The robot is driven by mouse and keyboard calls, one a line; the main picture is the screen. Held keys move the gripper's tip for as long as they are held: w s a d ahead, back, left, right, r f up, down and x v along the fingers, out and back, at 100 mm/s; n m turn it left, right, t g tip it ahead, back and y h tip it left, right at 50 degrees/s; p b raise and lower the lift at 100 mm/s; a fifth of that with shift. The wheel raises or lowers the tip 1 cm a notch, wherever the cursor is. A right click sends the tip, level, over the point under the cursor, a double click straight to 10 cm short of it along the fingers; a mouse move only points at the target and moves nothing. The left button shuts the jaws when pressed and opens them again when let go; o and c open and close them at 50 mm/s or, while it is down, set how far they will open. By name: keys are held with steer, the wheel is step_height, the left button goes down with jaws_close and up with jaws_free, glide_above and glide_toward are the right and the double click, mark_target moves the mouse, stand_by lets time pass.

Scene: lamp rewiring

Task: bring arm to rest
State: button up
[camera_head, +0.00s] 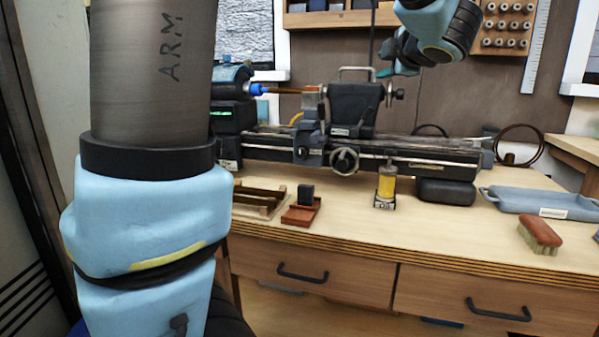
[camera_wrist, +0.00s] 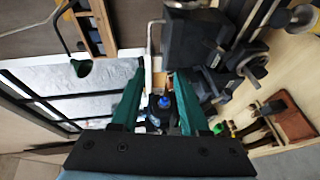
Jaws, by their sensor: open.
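My gripper (camera_wrist: 160,75) shows in the wrist view with its two green fingers apart. Nothing is held between them. A blue-tipped part of the small lathe shows beyond the gap between the fingers. In the head view my arm comes down from the top right, above the lathe (camera_head: 330,148) on the bench. Only a bit of green shows at the arm's end there, so the fingers cannot be made out well in that view.
The bench top (camera_head: 440,215) carries a yellow-bodied bottle (camera_head: 386,184), a black block on a red-brown tray (camera_head: 301,214), a brush (camera_head: 539,236) and a blue-grey tray (camera_head: 545,202). A rack of spools (camera_head: 505,28) hangs on the wall near my arm.

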steer(key=a+f+m+g+h+p, duration=0.1)
steer(key=a+f+m+g+h, duration=0.15)
steer(key=a+f+m, duration=0.4)
steer(key=a+f+m+g+h+p, duration=0.25)
steer(key=f+m, duration=0.45)
steer(key=f, duration=0.4)
steer(key=s+a+f+m+g+y, duration=0.3)
steer(key=s+a+f+m+g, duration=0.2)
steer(key=s+a+f+g, duration=0.4)
steer(key=s+a+f, duration=0.4)
steer(key=s+a, duration=0.3)
steer(key=shift+s, duration=0.2)
steer(key=shift+m, duration=0.25)
